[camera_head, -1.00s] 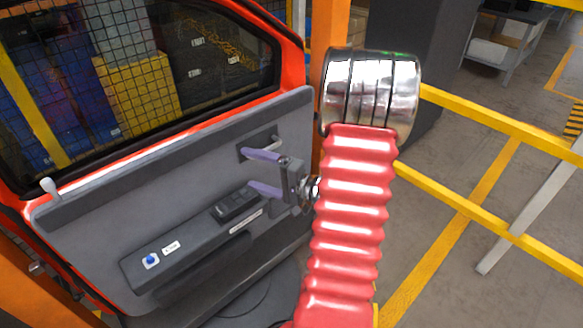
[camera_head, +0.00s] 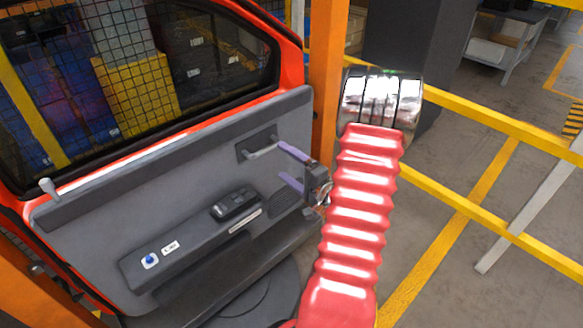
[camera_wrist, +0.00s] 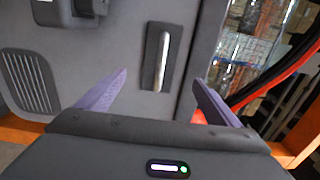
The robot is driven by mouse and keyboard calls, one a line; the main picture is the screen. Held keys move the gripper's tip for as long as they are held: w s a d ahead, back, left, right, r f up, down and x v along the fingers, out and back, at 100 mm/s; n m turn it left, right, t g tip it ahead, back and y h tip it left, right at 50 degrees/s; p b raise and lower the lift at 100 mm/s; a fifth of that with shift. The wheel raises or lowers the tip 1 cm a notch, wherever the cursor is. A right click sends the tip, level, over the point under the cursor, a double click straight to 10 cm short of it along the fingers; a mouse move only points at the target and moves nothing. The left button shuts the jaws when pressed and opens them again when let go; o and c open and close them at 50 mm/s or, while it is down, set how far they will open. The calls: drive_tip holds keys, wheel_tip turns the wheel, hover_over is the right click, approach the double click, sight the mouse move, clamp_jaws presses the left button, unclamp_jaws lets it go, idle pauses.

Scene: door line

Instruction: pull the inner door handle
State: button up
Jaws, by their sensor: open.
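The inner door handle (camera_head: 262,149) is a grey bar in a dark recessed plate on the grey inner panel of the orange-red door (camera_head: 75,215). It also shows in the wrist view as a pale bar (camera_wrist: 161,62), upright in the picture. My gripper (camera_head: 281,159) is open, with two purple fingers just right of the handle in the head view. In the wrist view the fingers (camera_wrist: 160,78) are spread to either side of the bar's line, with the bar beyond them. Nothing is held between them. The handle appears clear of both fingers.
An armrest with a switch block (camera_head: 236,204) and a blue button (camera_head: 150,260) juts from the panel below the handle. An orange post (camera_head: 327,90) stands by the door's right edge. Yellow rails (camera_head: 480,222) run to the right of my arm.

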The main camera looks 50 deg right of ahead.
sight(267, 148)
drive_tip(key=w, duration=0.6)
drive_tip(key=w+d, duration=0.1)
drive_tip(key=w, duration=0.2)
drive_tip(key=shift+w, duration=0.25)
drive_tip(key=shift+c, duration=0.6)
clamp_jaws()
drive_tip(key=shift+s+a+f, duration=0.1)
drive_tip(key=shift+s+f, duration=0.05)
drive_tip(key=shift+s, duration=0.4)
drive_tip(key=shift+s+a+f, duration=0.1)
drive_tip(key=shift+s+f, duration=0.05)
drive_tip(key=shift+s, duration=0.35)
idle(1.5)
drive_tip(key=shift+w, duration=0.6)
drive_tip(key=shift+o, duration=1.6)
unclamp_jaws()
drive_tip(key=shift+d+r, duration=0.15)
drive_tip(key=shift+r, duration=0.15)
